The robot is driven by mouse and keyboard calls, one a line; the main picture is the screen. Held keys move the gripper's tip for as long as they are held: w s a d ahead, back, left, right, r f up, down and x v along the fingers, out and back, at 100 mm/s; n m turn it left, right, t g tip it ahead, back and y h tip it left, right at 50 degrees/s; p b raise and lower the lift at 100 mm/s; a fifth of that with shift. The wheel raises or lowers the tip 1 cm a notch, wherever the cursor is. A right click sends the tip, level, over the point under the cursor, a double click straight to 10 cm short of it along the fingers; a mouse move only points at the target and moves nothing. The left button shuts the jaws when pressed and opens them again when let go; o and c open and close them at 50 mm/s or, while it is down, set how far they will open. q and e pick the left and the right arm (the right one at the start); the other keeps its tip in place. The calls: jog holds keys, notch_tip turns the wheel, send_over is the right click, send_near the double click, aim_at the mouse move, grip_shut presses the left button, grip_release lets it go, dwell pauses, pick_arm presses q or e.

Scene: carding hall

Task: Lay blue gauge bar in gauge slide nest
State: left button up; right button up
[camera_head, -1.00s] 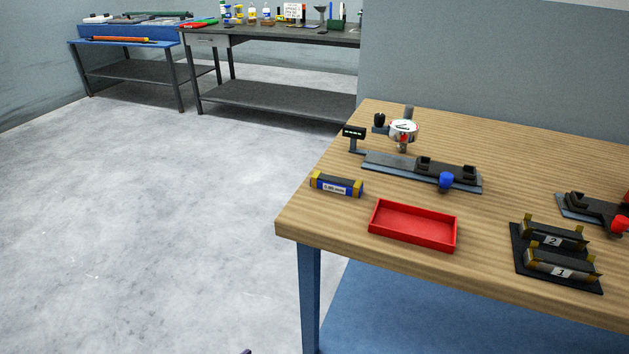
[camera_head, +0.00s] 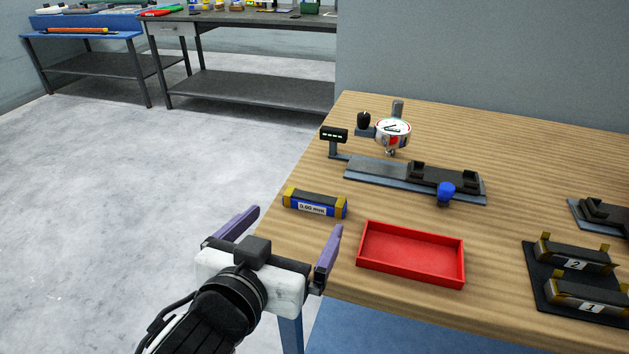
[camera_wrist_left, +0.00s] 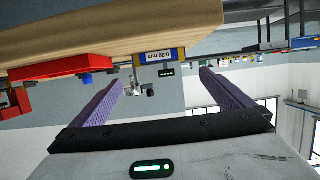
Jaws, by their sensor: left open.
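The blue gauge bar (camera_head: 315,205) lies on the wooden table near its left edge. It has yellow ends, a dark top and a "0.00 mm" label, and it also shows in the left wrist view (camera_wrist_left: 159,55). The gauge slide (camera_head: 375,177) lies behind it to the right, with black nest blocks (camera_head: 435,174), a blue knob (camera_head: 446,192) and a dial gauge (camera_head: 393,132). No bar shows in the nest. My left gripper (camera_head: 291,236) is open and empty, in front of the bar and apart from it, at the table's left edge. My right gripper is not seen.
A red tray (camera_head: 412,280) stands just right of my left gripper. A black rack (camera_head: 548,290) with bars marked 1 and 2 sits at the right, near a second slide (camera_head: 590,215). Bare table (camera_head: 520,150) lies behind. Other benches stand at the back left.

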aim_at(315, 196)
pick_arm(q)
jog(key=x, duration=0.3)
jog(key=shift+a+r, duration=0.1)
jog(key=shift+a, duration=0.1)
jog(key=shift+x, duration=1.25)
jog(key=x, duration=0.4)
jog(key=shift+d+b, duration=0.2)
jog(key=shift+b, duration=0.2)
jog(key=shift+w+d+f, duration=0.15)
jog(key=shift+w+f, duration=0.1)
jog(key=shift+w, duration=0.15)
jog(key=shift+w+f, duration=0.1)
jog(key=shift+w, duration=0.05)
jog(key=c, duration=0.9)
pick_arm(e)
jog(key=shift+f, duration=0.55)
